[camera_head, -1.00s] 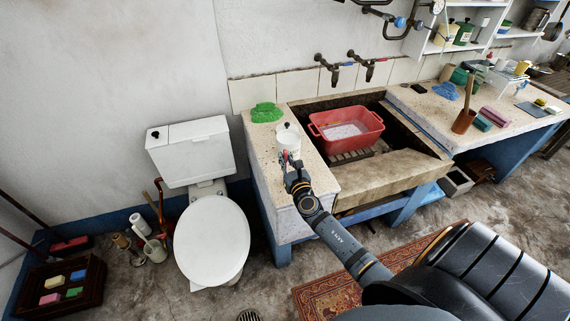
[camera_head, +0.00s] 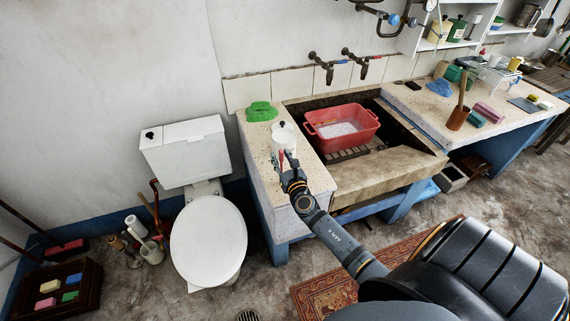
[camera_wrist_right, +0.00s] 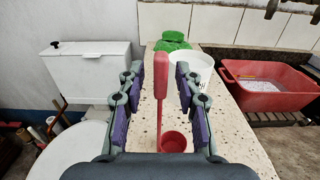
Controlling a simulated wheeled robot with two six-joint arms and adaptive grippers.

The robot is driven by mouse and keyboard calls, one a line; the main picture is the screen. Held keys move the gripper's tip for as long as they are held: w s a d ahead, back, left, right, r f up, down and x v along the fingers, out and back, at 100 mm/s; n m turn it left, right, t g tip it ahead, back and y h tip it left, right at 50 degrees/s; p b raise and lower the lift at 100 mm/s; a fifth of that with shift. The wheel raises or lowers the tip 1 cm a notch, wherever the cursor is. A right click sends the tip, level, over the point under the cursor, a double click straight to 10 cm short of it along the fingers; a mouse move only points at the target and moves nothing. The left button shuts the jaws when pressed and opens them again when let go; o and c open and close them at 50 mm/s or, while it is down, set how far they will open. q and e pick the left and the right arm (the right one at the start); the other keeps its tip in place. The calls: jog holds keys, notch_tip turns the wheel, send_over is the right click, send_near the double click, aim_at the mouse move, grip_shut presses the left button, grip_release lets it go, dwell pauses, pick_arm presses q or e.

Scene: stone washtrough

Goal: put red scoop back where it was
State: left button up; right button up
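The red scoop (camera_wrist_right: 172,143) shows in the right wrist view with its cup low on the speckled counter and its long handle upright. My right gripper (camera_wrist_right: 158,80) is open, with its purple-padded fingers on both sides of the handle and a visible gap on each side. In the head view the right gripper (camera_head: 283,160) is over the left counter, and only a little of the scoop (camera_head: 283,155) shows between its fingers. A white tub (camera_head: 285,138) stands just behind the scoop; it also shows in the right wrist view (camera_wrist_right: 192,66). My left gripper is not in view.
A green cloth (camera_head: 262,111) lies at the back of the left counter (camera_head: 262,152). A red basin (camera_head: 343,126) sits in the stone trough to the right. A white toilet (camera_head: 207,240) stands to the left. The counter's front part is clear.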

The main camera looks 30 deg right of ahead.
jog(key=b+v, duration=0.1)
jog(key=v, duration=1)
jog(key=shift+s+b, duration=0.4)
jog(key=s+d+f+m+g, duration=0.1)
jog(key=s+f+m+g, duration=0.35)
jog(key=f, duration=0.65)
jog(key=s+d+f+m+g, duration=0.1)
jog(key=s+f+m+g, duration=0.1)
jog(key=s+f+m, duration=0.65)
jog(key=s+d+f+m+g, duration=0.1)
jog(key=f+m+g, duration=0.25)
jog(key=f, duration=1.05)
jog(key=s+a+f+m+g+y, duration=0.1)
jog(key=s+a+f+m+g, duration=0.1)
jog(key=s+f+m, duration=0.3)
jog(key=s+a+f+m+g+y, duration=0.1)
jog(key=s+f+m, duration=0.4)
jog(key=s, duration=0.6)
jog(key=s+a+f+m+g+y, duration=0.1)
jog(key=s+a+f+m+g, duration=0.2)
jog(key=s, duration=0.5)
notch_tip(320, 180, down, 2)
jog(key=a+m, duration=0.1)
jog(key=m, duration=0.2)
jog(key=shift+s+a+f+m+y, duration=0.2)
jog(key=shift+s+a+m+y, duration=0.1)
jog(key=shift+a+m, duration=0.1)
